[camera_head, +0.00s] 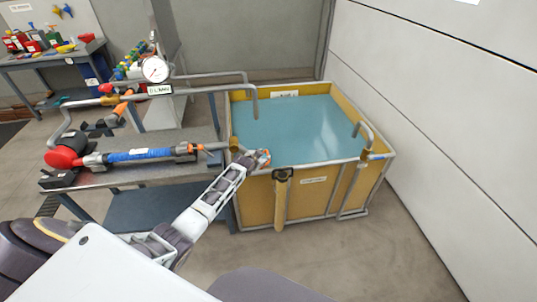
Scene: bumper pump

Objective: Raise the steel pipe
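A grey steel pipe (215,89) runs level from the gauge assembly to the tank, and its end bends down over the tank's left rim. A second, similar pipe (215,76) runs just behind it. My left gripper (262,158) is at the front left corner of the yellow tank (315,197), below and apart from the pipe's bent end. It is small and seen from behind, so I cannot tell whether its fingers are open or touch the rim.
The tank holds blue-green liquid (290,125), and a short bent pipe (365,132) stands at its right rim. A grey bench (145,175) with a blue-sleeved pump (135,155) is at left. A dial gauge (155,69) stands behind it. A white wall (450,130) is at right.

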